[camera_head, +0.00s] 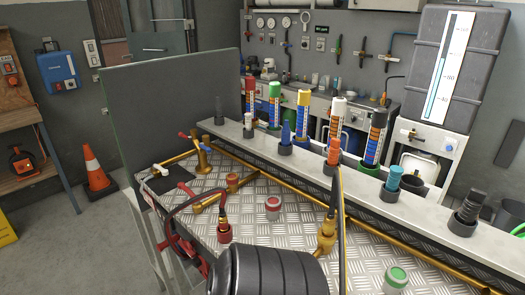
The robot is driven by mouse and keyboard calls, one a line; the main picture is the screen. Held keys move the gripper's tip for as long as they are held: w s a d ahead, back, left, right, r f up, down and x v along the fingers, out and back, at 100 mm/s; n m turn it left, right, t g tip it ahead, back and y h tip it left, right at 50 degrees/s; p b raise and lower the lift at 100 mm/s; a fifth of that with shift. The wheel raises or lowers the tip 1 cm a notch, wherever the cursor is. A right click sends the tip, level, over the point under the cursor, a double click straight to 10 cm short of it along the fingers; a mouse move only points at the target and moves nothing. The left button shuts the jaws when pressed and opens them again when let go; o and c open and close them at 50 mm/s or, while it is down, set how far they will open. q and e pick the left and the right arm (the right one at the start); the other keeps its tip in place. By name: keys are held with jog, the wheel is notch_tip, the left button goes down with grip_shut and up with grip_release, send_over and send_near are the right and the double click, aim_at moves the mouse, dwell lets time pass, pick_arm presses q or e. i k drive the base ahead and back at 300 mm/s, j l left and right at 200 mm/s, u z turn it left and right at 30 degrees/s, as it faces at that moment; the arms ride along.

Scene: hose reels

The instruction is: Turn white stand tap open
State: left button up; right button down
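A small tap with a white handle (160,169) sits at the left end of the metal tabletop, beside a dark patch. I cannot tell how far its handle is turned. A second tap (411,134) is on the front of a white stand (436,143) at the right, under a large dark tank with a level scale. The view does not settle which of these is the white stand tap. Neither gripper can be made out in this view, and nothing is seen touching either tap.
The tread-plate table (285,225) carries brass pipes, red-handled valves (186,190) and red and green caps. Marker-like tubes stand on the grey ledge (345,180) behind. A dark ribbed cylinder (275,272) fills the bottom centre. An orange cone (95,172) stands on the floor left.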

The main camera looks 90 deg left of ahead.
aim_at(165, 172)
jog(key=u, duration=3.55)
